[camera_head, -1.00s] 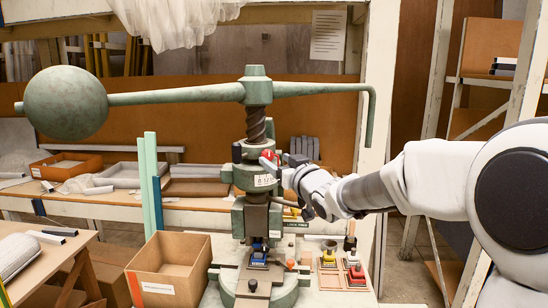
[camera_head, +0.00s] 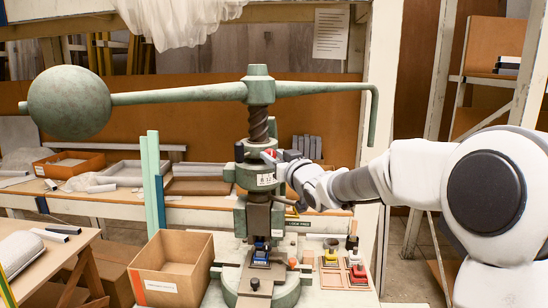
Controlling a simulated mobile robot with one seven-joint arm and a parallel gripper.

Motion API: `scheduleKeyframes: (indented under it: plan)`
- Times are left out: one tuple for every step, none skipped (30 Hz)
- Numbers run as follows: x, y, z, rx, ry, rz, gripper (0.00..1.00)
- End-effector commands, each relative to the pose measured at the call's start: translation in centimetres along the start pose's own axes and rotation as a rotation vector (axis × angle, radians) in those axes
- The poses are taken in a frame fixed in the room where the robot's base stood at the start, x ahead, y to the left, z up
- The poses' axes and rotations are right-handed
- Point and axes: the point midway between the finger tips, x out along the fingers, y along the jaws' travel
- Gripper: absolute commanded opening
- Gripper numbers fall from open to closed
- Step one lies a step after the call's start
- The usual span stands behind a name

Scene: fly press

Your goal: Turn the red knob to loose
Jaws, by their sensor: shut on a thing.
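The red knob (camera_head: 271,153) sits on the front of the green fly press (camera_head: 252,172), just above its white label plate. Only a small part of the knob shows; my gripper covers the rest. My gripper (camera_head: 277,159) reaches in from the right, with its fingers closed at the knob. The knob's pointer and any loose or tight marking cannot be made out.
The press's long arm with a ball weight (camera_head: 69,102) spans above, its hooked end (camera_head: 373,115) hanging over my arm. A cardboard box (camera_head: 173,270) stands left of the press base. Small red and yellow blocks (camera_head: 357,270) stand at right.

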Motion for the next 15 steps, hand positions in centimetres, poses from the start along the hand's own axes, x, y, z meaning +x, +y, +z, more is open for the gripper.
scheduleKeyframes:
  plan:
    - [-0.01, 0.0, 0.0, 0.0, 0.0, 0.0, 0.03]
    - [-0.01, 0.0, 0.0, 0.0, 0.0, 0.0, 0.0]
    - [-0.01, 0.0, 0.0, 0.0, 0.0, 0.0, 0.0]
    - [-0.01, 0.0, 0.0, 0.0, 0.0, 0.0, 0.0]
    - [-0.01, 0.0, 0.0, 0.0, 0.0, 0.0, 0.0]
    - [-0.01, -0.01, 0.01, -0.001, 0.0, 0.0, 0.0]
    - [-0.01, -0.01, 0.02, -0.002, 0.0, 0.0, 0.0]
    - [-0.01, -0.01, 0.03, -0.004, 0.0, 0.0, 0.0]
    - [-0.01, -0.01, 0.05, -0.008, 0.0, 0.0, 0.0]
    - [-0.01, -0.02, 0.07, -0.012, 0.0, 0.0, 0.0]
    - [-0.01, -0.02, 0.1, -0.017, 0.0, 0.0, 0.0]
    - [-0.01, -0.02, 0.13, -0.027, 0.001, 0.0, 0.0]
    - [-0.01, -0.03, 0.17, -0.036, 0.001, 0.0, 0.0]
    - [-0.01, -0.03, 0.2, -0.047, 0.0, 0.0, 0.0]
    - [0.0, -0.05, 0.26, -0.065, 0.0, 0.0, 0.0]
